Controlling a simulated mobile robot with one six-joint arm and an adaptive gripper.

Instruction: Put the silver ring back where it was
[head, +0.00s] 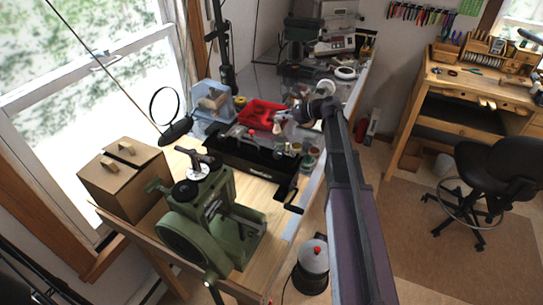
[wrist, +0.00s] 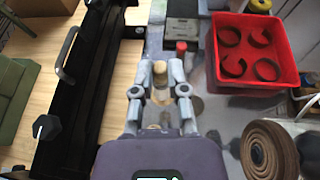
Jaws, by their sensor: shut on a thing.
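My gripper (wrist: 160,72) is shut on a small, pale tan-looking piece (wrist: 160,70) between its fingertips. I take it for the silver ring, but its shape and metal are hard to make out. In the head view my gripper (head: 281,117) is over the bench, at the right side of the red tray (head: 250,116). In the wrist view the red tray (wrist: 256,85) is to the right of my fingers, apart from them. Several open, curved bands (wrist: 231,37) lie in it, spaced apart and looking brownish.
A long black machine (wrist: 95,80) stands left of my gripper. A round brown coil (wrist: 268,150) is at the lower right. A small red-capped container (wrist: 181,48) and a grey box (wrist: 182,30) stand beyond the fingers. A green machine (head: 210,210) occupies the near bench.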

